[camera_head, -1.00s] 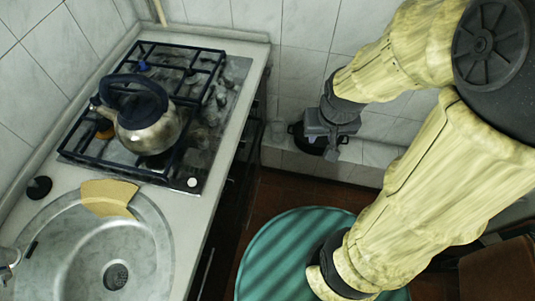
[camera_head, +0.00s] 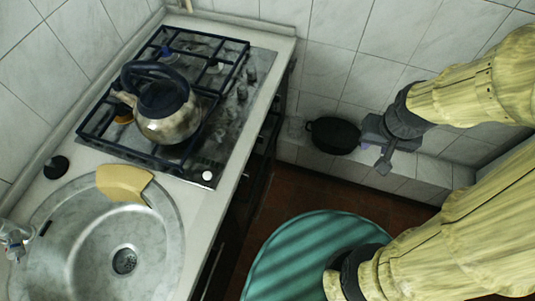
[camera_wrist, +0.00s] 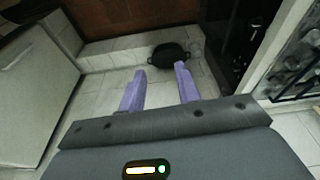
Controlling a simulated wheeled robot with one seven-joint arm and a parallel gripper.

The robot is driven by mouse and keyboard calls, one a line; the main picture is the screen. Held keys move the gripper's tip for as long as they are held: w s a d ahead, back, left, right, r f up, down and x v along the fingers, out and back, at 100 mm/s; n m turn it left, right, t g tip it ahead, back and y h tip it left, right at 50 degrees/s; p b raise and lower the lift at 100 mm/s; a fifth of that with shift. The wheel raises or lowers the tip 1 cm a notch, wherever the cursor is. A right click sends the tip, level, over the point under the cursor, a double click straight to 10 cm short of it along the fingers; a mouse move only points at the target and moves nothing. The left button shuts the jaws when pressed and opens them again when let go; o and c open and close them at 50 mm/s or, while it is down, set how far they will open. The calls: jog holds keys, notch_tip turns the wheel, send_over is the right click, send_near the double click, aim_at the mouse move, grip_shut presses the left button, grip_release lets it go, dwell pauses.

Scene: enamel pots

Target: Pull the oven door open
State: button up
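The oven is built in under the gas stove. Its dark front (camera_head: 262,150) is seen at a steep angle in the head view, so I cannot make out the door's edge or handle clearly. In the wrist view a dark glossy front (camera_wrist: 238,42), apparently the oven side, stands to the right of my fingers. My gripper (camera_head: 382,162) hangs to the right of the counter, apart from the oven front. In the wrist view its two purple fingers (camera_wrist: 160,68) are spread with nothing between them.
A black pot (camera_head: 333,136) stands on a low white-tiled ledge (camera_head: 420,168) by the back wall. A kettle (camera_head: 168,118) sits on the stove (camera_head: 225,110). A round green rug (camera_head: 310,250) lies on the brown floor. A pale panel (camera_wrist: 35,85) stands left in the wrist view.

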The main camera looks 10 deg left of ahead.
aim_at(266, 154)
jog(key=w+a+f+m+g+y+b, duration=0.1)
jog(key=a+f+m+g+y+b, duration=0.3)
jog(key=f+m+b, duration=0.7)
jog(key=w+a+f+m+g+y+b, duration=0.2)
jog(key=a+f+m+g+y, duration=0.35)
jog(key=f, duration=1.05)
jog(key=w+a+f+m+t+y+b, duration=0.1)
jog(key=w+f+m+t+y+b, duration=0.3)
jog(key=f+m, duration=0.5)
jog(key=w+a+f+m+t+y+b, duration=0.1)
jog(key=w+f+m+t+y+b, duration=0.3)
jog(key=f+m, duration=0.5)
jog(key=m+y+b, duration=0.1)
jog(key=m+y, duration=0.1)
jog(key=shift+w+a+t+y+b, duration=0.3)
jog(key=shift+w+a+t+y, duration=0.05)
jog(key=shift+w+a, duration=0.05)
jog(key=shift+a, duration=0.1)
jog(key=x, duration=1.7)
jog(key=shift+s+a, duration=0.1)
jog(key=shift+s, duration=0.05)
grip_shut()
